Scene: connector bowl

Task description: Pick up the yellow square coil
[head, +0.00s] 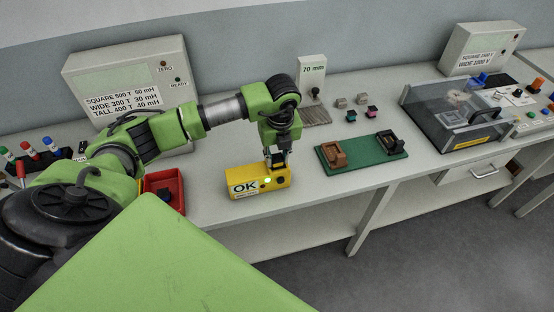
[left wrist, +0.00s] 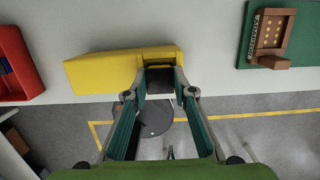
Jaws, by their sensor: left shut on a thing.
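My left gripper (head: 277,162) points down at the right end of a yellow box (head: 246,183) marked OK, which has a lit green light. The left wrist view shows my gripper (left wrist: 160,92) with its fingertips on both sides of a dark block (left wrist: 160,78) at the yellow box's (left wrist: 105,72) end. The gripper is shut on this block, which looks like the square coil. My right gripper is not in view.
A red bin (head: 164,187) stands left of the box. A green board (head: 361,154) with a brown holder and a black holder lies to the right. Small grey and pink parts (head: 372,112) sit behind it. A meter (head: 130,80) stands behind my left arm. The bench's front edge is close.

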